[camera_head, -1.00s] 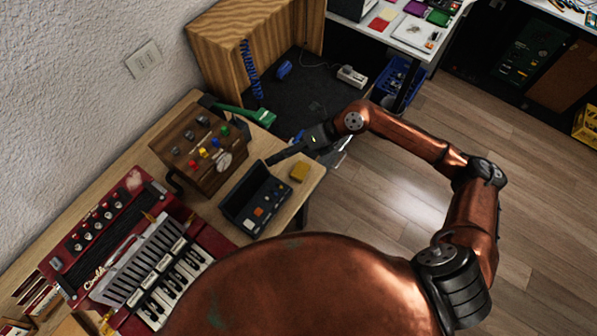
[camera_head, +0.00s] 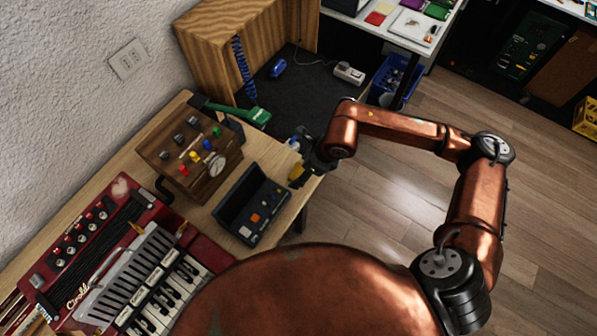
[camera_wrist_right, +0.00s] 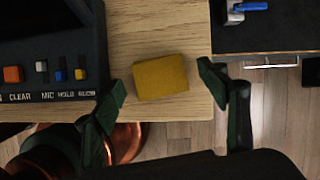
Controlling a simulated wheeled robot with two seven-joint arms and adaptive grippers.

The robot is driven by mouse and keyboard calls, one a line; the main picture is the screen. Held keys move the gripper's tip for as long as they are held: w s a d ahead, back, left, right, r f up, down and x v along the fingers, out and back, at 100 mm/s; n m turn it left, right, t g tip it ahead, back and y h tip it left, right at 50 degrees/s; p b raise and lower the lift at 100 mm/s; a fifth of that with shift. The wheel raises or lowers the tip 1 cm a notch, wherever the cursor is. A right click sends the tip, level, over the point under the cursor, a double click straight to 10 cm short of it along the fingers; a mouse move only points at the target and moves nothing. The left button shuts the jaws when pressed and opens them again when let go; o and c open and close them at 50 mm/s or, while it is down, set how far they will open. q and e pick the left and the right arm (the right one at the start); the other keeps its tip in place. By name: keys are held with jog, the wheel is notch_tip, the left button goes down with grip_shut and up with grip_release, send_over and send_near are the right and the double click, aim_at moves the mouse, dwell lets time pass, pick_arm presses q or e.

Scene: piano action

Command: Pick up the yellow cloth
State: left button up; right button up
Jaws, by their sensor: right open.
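The yellow cloth (camera_wrist_right: 161,78) is a small folded block lying flat near the corner of the wooden table. In the head view the cloth (camera_head: 296,171) is mostly hidden by my right gripper (camera_head: 305,165), which hangs over the table's corner. In the right wrist view my right gripper (camera_wrist_right: 165,92) is open, with one finger to each side of the cloth. Both fingers look apart from the cloth, and nothing is between them but the cloth below. My left gripper is not in view.
A black control box (camera_head: 251,203) with coloured buttons stands just left of the cloth. A wooden box with knobs (camera_head: 188,152), a green tool (camera_head: 245,112) and a red accordion (camera_head: 125,255) share the table (camera_head: 125,161). The table's edge is close by the cloth.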

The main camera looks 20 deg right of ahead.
aim_at(294, 171)
jog(key=shift+w+a+f, duration=0.1)
jog(key=shift+f, duration=0.15)
jog(key=c, duration=1.1)
jog(key=shift+o, duration=0.2)
jog(key=shift+r, duration=0.15)
jog(key=shift+r, duration=0.2)
notch_tip(294, 171, up, 3)
jog(key=shift+r+p, duration=0.1)
jog(key=shift+p, duration=0.35)
pick_arm(q)
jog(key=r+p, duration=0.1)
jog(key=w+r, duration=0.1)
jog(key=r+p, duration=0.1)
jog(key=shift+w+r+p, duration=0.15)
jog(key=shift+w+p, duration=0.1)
jog(key=shift+p, duration=0.05)
pick_arm(e)
jog(key=s+a+r, duration=0.5)
jog(key=s+r, duration=0.4)
jog(key=s, duration=0.4)
jog(key=shift+a, duration=0.2)
jog(key=shift+r, duration=0.1)
